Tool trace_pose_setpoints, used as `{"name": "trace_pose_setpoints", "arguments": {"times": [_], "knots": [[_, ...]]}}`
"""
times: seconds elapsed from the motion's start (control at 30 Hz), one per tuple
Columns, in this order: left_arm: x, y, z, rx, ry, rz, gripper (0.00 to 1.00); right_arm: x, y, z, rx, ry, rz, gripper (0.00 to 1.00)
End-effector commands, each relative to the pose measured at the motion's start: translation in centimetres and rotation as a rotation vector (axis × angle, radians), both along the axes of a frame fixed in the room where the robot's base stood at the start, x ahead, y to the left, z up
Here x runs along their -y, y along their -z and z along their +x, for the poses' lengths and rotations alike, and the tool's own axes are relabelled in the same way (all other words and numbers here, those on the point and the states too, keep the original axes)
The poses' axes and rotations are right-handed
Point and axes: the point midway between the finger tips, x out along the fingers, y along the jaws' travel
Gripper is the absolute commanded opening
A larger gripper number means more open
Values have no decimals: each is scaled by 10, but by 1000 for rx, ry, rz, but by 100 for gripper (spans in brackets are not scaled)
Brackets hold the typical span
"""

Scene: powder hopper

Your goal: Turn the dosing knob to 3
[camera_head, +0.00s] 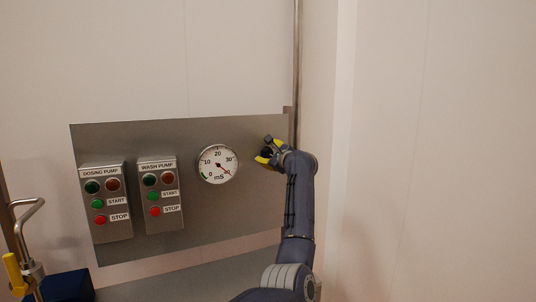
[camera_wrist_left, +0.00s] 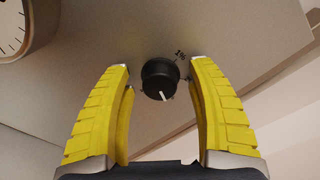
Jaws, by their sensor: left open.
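The dosing knob (camera_wrist_left: 160,79) is a round black knob on the steel panel in the left wrist view, with a white pointer line aimed toward the bottom of that picture. In the head view the gripper largely hides the knob.
The panel (camera_head: 200,238) carries a round mS gauge (camera_head: 218,164) left of my gripper, plus the dosing pump box (camera_head: 106,202) and wash pump box (camera_head: 160,194) with buttons. A vertical pipe (camera_head: 298,60) rises behind my wrist. The wall at right is clear.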

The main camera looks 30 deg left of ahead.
Motion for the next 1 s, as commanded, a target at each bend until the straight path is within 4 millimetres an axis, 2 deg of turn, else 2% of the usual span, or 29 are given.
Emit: {"name": "trace_pose_setpoints", "arguments": {"times": [0.17,0.6,0.8,1.0], "knots": [[17,0,-8,1,3,-1,58,-1,0,0,0,0,1,42],[78,-3,-48,1,1,-1,58,-2,0,0,0,1,2,42],[94,-5,-58,2,1,1,58,-2,0,0,0,1,2,42],[100,-5,-62,0,0,2,58,-2,0,0,0,1,2,42]]}}
